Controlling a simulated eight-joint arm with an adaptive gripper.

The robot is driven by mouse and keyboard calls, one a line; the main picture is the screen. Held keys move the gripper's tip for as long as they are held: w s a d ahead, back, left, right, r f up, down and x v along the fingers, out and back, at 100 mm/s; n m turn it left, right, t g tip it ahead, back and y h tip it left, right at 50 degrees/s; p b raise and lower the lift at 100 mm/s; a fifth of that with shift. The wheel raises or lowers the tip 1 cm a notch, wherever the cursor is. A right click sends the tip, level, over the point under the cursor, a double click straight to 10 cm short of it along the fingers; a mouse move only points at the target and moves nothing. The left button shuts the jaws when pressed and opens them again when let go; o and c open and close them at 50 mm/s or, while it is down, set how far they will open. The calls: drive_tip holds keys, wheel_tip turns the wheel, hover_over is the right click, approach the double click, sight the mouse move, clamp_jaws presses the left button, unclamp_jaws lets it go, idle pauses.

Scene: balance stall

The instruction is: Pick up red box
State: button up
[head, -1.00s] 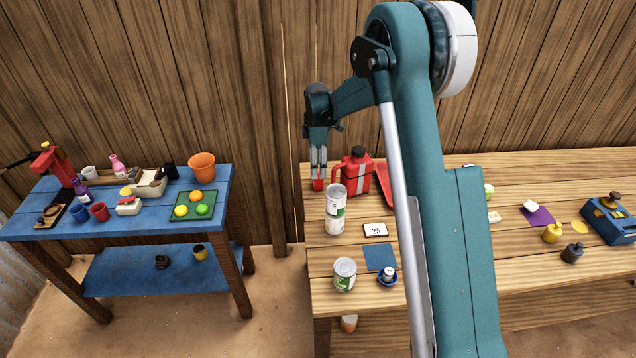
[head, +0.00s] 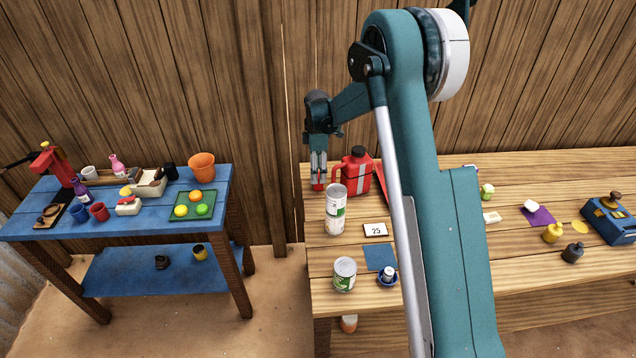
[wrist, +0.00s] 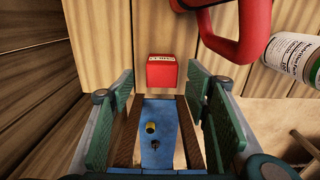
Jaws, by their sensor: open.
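The red box (wrist: 161,71) is a small block with a pale printed label along one edge. In the wrist view it lies ahead of my gripper (wrist: 162,105), lined up between the two green finger pads with room on both sides. My gripper is open and empty. In the head view my gripper (head: 318,180) points down at the left back part of the wooden table, and its fingers partly hide the red box (head: 317,187). Whether the fingers touch the box cannot be told.
A red jerrycan (head: 356,172) stands close to the right of the gripper; its handle (wrist: 236,35) shows in the wrist view. Stacked cans (head: 335,222) stand in front. The wooden table's (head: 318,262) left edge is near. A blue table (head: 150,222) stands apart at left.

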drive_tip(key=shift+s+d+f+b, duration=0.15)
drive_tip(key=shift+f+b, duration=0.25)
drive_tip(key=shift+f, duration=2.2)
drive_tip(key=c, duration=1)
